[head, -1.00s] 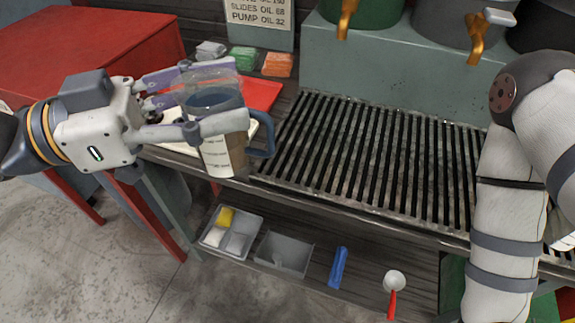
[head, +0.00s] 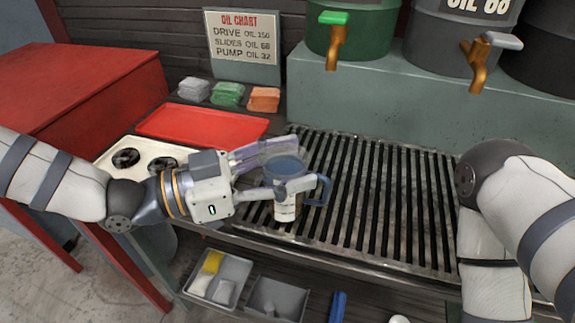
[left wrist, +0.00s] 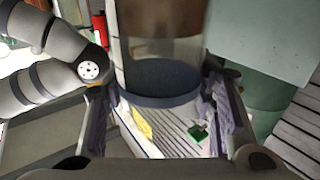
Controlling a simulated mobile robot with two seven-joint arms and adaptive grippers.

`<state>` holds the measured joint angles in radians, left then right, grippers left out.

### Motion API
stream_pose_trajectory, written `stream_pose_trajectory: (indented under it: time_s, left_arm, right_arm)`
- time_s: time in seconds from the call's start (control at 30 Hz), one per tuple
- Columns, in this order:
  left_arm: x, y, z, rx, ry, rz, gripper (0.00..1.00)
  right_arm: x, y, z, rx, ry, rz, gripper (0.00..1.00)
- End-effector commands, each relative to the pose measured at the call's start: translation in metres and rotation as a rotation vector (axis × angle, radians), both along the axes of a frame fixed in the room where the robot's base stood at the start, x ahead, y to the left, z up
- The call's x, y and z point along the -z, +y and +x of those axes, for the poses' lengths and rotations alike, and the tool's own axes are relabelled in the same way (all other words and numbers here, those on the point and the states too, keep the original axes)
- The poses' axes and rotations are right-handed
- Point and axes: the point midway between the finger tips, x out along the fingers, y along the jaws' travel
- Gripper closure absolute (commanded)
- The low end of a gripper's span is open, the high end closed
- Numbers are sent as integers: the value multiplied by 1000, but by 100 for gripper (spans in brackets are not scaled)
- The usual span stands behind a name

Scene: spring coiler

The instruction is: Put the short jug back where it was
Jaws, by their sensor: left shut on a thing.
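A clear jug with a dark blue handle and pale label (head: 288,208) is between the fingers of my left gripper (head: 279,180). The gripper is shut on its body. The jug looks upright, over the left part of the slatted grate (head: 372,190); I cannot tell if its base touches the slats. Its clear wall and dark end fill the middle of the left wrist view (left wrist: 160,80), between the fingers. A cream plate (head: 145,150) with two dark round recesses lies to the left, partly behind my left arm. My right arm is at the right; its gripper is out of frame.
A red tray (head: 203,125) lies behind the cream plate, with folded grey, green and orange cloths (head: 264,99) behind it. Drums with taps (head: 333,45) stand on a grey-green block. A lower shelf holds grey bins (head: 277,300). The grate right of the jug is clear.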

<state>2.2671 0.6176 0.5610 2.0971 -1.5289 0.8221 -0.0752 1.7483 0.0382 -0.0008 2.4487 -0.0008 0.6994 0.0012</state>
Motion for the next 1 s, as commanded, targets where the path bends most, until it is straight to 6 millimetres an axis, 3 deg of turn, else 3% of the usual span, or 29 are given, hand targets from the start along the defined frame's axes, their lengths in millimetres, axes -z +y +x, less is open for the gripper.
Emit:
stream_pose_trajectory:
  time_s: [0.37,0.4,0.47,1.0]
  left_arm:
    - [6,0,0,0,-2,-2,100]
    - [6,0,0,0,-3,-1,41]
    - [5,0,0,0,-3,-1,30]
    - [0,7,-1,-3,-5,0,30]
  right_arm:
    - [2,0,-2,-1,7,0,60]
    - [2,0,-2,-1,5,0,60]
    - [2,0,-2,-1,5,0,60]
    - [0,0,0,-1,-1,0,60]
